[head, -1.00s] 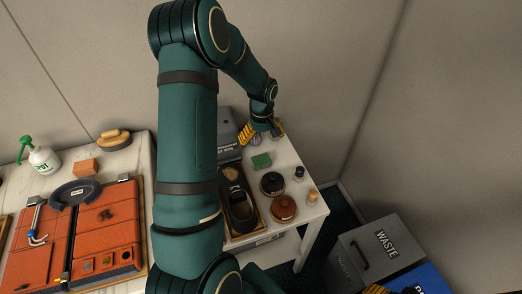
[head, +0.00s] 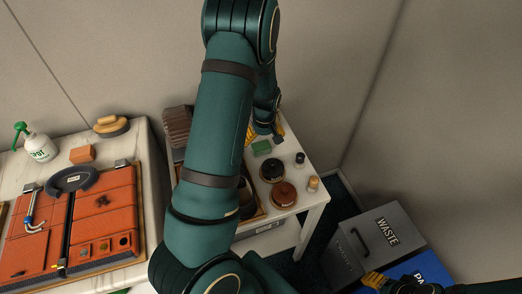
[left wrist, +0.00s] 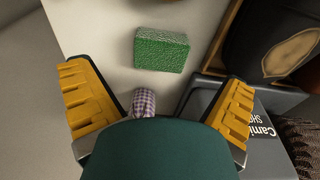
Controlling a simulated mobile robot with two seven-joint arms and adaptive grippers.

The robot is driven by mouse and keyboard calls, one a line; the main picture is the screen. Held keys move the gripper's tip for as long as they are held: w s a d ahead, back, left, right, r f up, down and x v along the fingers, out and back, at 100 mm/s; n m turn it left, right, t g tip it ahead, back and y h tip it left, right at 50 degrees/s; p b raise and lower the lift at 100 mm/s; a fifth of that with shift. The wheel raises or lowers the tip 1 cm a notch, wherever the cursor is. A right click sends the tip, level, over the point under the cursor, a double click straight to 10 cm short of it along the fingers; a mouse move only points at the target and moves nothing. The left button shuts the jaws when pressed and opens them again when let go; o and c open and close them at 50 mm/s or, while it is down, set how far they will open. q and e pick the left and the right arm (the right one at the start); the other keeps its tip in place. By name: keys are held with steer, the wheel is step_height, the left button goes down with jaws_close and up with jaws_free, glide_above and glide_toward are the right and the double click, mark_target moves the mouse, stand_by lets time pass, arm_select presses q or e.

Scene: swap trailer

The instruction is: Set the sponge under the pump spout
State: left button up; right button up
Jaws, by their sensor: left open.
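A green, rough-textured block (head: 261,147), which looks like the sponge, lies on the white side table. It also shows in the left wrist view (left wrist: 161,50). My left gripper (head: 265,130) is open and empty just beyond it in the head view. In the left wrist view the block lies ahead, between the lines of the spread yellow fingers (left wrist: 158,75), apart from them. A white bottle with a green pump head (head: 40,148) stands on the left table; an orange block (head: 82,153) is near it. My right gripper (head: 372,279) shows only partly at the bottom right.
Black (head: 272,170) and brown (head: 284,194) round tins and small bottles stand near the green block. A checkered item (left wrist: 144,102) lies close to my left gripper. A brush (head: 111,124) and an orange panel unit (head: 105,205) are on the left table. A waste bin (head: 386,238) stands right.

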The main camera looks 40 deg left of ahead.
mark_target(261, 146)
arm_select(q)
steer(key=shift+w+a+f+b, duration=0.1)
steer(key=shift+a+f+b, duration=0.15)
steer(key=shift+f, duration=0.85)
steer(key=shift+w+a+f+b, duration=0.1)
steer(key=shift+a+f+b, duration=0.2)
steer(key=shift+f, duration=0.85)
steer(key=shift+w+a+f+b, duration=0.1)
steer(key=shift+f+b, duration=0.25)
steer(key=shift+f, duration=0.75)
steer(key=shift+s, duration=0.1)
steer(key=c, duration=0.9)
steer(key=shift+c, duration=0.5)
steer(key=shift+r, duration=0.1)
step_height(261, 146, up, 10)
steer(key=p, duration=0.2)
steer(key=shift+p, duration=0.3)
steer(key=s+d+m+h, duration=0.1)
steer(key=s+d+m, duration=0.2)
steer(key=d+m, duration=0.9)
steer(key=d+r, duration=0.1)
steer(key=d, duration=1.3)
steer(key=shift+m+t, duration=0.3)
steer(key=shift+t, duration=0.1)
